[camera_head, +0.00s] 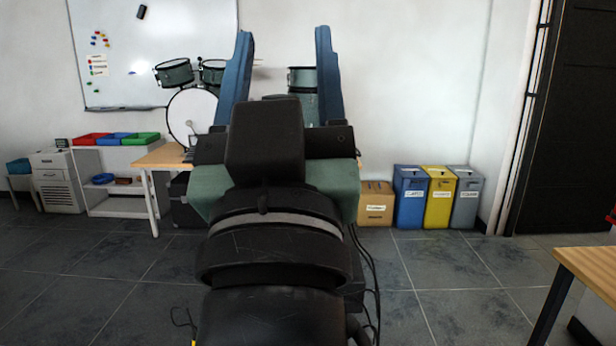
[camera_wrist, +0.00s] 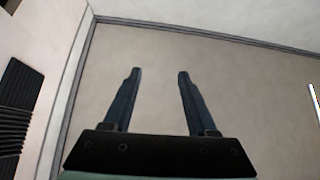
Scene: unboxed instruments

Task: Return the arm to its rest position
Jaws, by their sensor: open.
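My gripper (camera_head: 285,75) is raised in the middle of the head view, with its two blue fingers pointing up and spread apart. Nothing is between the fingers. My arm fills the lower middle of the head view and hides part of the table and drum set behind it. In the wrist view my gripper (camera_wrist: 156,90) is also open and empty, in front of a plain pale surface.
A drum set (camera_head: 192,112) stands at or behind a wooden table (camera_head: 160,157). Blue (camera_head: 410,197), yellow (camera_head: 440,197) and grey bins (camera_head: 467,198) and a cardboard box (camera_head: 375,204) line the wall. Another table (camera_head: 590,270) is at right. Open floor lies between.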

